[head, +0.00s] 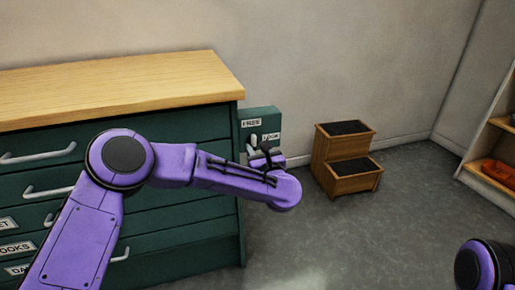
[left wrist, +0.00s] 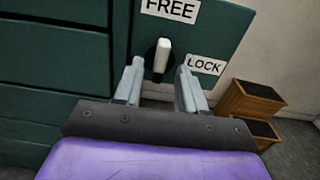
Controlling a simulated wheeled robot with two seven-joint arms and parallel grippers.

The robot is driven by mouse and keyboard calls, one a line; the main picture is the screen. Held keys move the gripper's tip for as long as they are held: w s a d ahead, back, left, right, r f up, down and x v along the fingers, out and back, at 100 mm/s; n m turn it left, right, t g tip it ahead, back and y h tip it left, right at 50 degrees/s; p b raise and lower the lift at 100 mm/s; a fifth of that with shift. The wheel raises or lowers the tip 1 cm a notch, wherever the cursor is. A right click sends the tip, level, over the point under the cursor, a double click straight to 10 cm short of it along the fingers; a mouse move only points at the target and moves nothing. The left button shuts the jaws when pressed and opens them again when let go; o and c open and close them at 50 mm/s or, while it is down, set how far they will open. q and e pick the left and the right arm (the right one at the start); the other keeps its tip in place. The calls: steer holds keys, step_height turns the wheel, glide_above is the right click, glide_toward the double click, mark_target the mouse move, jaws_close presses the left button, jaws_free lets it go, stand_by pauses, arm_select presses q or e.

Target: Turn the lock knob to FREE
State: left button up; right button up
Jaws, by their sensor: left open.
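The lock knob (left wrist: 162,57) is a white lever on a round black base, on a dark green panel (left wrist: 222,35). The lever looks roughly upright in the left wrist view, below the FREE label (left wrist: 171,9) and left of the LOCK label (left wrist: 205,65). My left gripper (left wrist: 158,70) is open, its grey fingers on either side of the knob, with gaps visible on both sides. In the head view, my left gripper (head: 260,152) is in front of the panel (head: 262,115) and partly hides the knob area. My right gripper is out of view.
A green drawer cabinet (head: 180,122) with a wooden top (head: 120,85) stands at left; the panel is at its right end. A wooden step stool (head: 340,150) stands on the floor to the right. A shelf (head: 490,140) is at far right. Grey floor lies open between.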

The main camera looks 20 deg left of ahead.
arm_select(q)
steer(key=v, duration=0.9)
steer(key=shift+d, duration=0.15)
steer(key=shift+s, duration=0.1)
